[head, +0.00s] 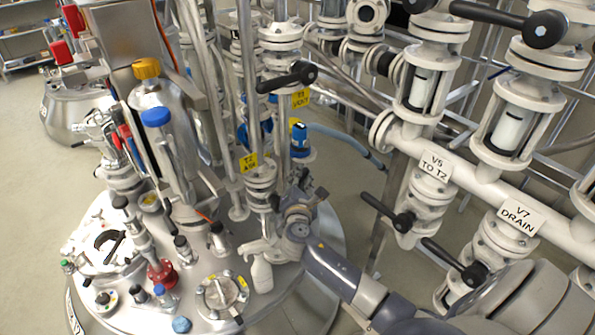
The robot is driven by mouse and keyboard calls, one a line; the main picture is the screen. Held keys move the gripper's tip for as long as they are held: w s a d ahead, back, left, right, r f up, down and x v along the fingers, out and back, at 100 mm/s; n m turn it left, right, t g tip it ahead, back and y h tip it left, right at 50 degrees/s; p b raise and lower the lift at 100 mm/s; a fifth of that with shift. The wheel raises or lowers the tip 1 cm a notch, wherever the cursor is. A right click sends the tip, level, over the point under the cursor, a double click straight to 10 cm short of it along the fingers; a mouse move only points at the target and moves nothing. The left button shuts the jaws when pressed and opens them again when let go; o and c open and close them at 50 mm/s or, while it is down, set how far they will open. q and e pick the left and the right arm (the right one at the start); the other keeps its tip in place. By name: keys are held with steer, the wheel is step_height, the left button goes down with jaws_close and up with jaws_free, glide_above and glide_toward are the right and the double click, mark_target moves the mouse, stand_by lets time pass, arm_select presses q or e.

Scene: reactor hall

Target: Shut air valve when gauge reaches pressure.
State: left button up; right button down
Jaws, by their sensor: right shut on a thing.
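A yellow label reading "T2 AIR" (249,162) hangs on a pipe above the reactor lid. The air valve (261,195) is in the white flanged pipe stack just below it. My right gripper (292,208) reaches in from the lower right, close against the right side of this stack. It is shut on what looks like the air valve's handle, mostly hidden by the fingers. A small round dial, perhaps the gauge (149,201), stands on the lid to the left; its reading is too small to tell. My left gripper is not in view.
The steel reactor lid (200,270) is crowded with fittings. Black-handled valves labelled "V5 TO T2" (434,167) and "V7 DRAIN" (516,216) stand at right, near my arm. Another black lever (288,78) sticks out above the gripper. Open floor shows at left.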

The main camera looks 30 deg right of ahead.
step_height(320, 180, down, 7)
steer(key=d+m+g+y+p, duration=0.2)
steer(key=m+y+p, duration=0.2)
steer(key=p, duration=0.5)
steer(key=shift+r+m+g+y, duration=0.15)
steer(key=shift+m+g+y, duration=0.15)
steer(key=shift+g+y, duration=0.1)
steer(key=shift+s+d, duration=0.1)
steer(key=c, duration=1.6)
jaws_free()
steer(key=shift+o, duration=0.7)
steer(key=shift+r, duration=0.15)
steer(key=v, duration=1.1)
steer(key=shift+s, duration=0.35)
steer(key=shift+r, duration=0.1)
